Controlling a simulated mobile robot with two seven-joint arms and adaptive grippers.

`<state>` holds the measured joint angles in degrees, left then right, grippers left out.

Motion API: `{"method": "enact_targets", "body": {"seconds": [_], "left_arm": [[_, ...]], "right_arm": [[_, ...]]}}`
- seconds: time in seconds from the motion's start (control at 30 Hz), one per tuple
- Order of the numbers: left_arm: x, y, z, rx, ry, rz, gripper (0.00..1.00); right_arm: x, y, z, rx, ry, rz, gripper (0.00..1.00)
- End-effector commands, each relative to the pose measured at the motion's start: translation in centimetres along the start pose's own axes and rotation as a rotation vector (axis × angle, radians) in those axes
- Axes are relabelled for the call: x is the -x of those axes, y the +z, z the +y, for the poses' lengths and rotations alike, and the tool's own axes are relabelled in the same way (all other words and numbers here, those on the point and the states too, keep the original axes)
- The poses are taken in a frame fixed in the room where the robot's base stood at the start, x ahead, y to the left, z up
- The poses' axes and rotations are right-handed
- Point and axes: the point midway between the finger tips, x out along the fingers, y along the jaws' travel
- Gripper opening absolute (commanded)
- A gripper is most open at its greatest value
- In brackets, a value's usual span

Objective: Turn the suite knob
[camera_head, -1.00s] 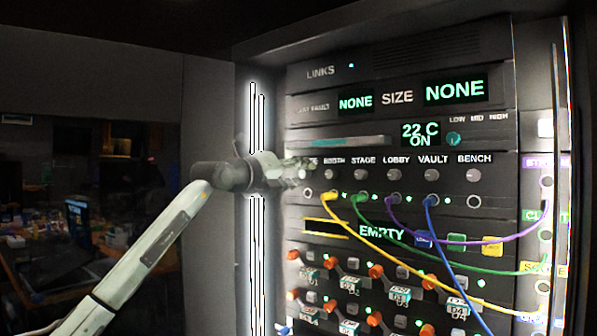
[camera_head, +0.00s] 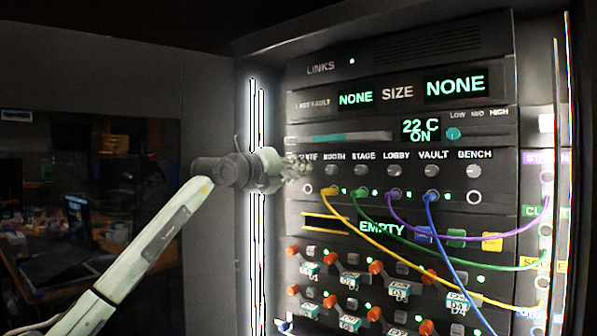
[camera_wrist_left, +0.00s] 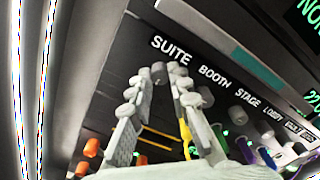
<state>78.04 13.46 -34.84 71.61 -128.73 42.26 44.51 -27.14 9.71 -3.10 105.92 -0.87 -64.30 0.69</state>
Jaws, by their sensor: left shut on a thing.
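The suite knob (camera_wrist_left: 159,73) is a small grey knob under the SUITE label (camera_wrist_left: 170,49), at the left end of a row of knobs. My left gripper (camera_wrist_left: 157,82) is shut on it in the left wrist view, with a fingertip on each side. In the head view my left gripper (camera_head: 300,170) reaches the panel from the left. There its fingers hide the suite knob and part of the label. My right gripper is in neither view.
The booth knob (camera_head: 331,171) sits close to the right of my fingers. Yellow, green, purple and blue cables hang from jacks below the row. A vertical light strip (camera_head: 254,235) runs along the panel's left edge. Orange knobs (camera_head: 293,251) stand lower down.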

Motion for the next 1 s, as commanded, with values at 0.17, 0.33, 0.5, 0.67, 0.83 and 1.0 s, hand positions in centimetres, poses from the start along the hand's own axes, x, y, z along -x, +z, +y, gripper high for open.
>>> {"method": "enact_targets", "body": {"seconds": [0.17,0.33,0.5,0.67,0.83,1.0], "left_arm": [[0.0,-0.1,0.1,-0.096,0.001,0.0,0.0],[0.0,0.0,0.1,-0.238,0.001,-0.001,0.0],[0.0,0.0,0.1,-0.4,0.001,-0.001,0.0],[0.0,0.0,0.1,-0.552,0.001,-0.001,0.0],[0.0,0.0,0.1,-0.715,0.001,-0.001,0.0],[0.0,0.1,0.1,-0.875,0.001,-0.001,0.0]], "right_arm": [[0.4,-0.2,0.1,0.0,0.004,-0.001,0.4],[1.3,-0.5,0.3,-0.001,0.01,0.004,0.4],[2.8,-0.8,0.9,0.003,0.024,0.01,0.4],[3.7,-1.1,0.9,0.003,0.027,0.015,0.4],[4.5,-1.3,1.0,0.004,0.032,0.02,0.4],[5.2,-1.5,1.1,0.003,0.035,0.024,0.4]]}}
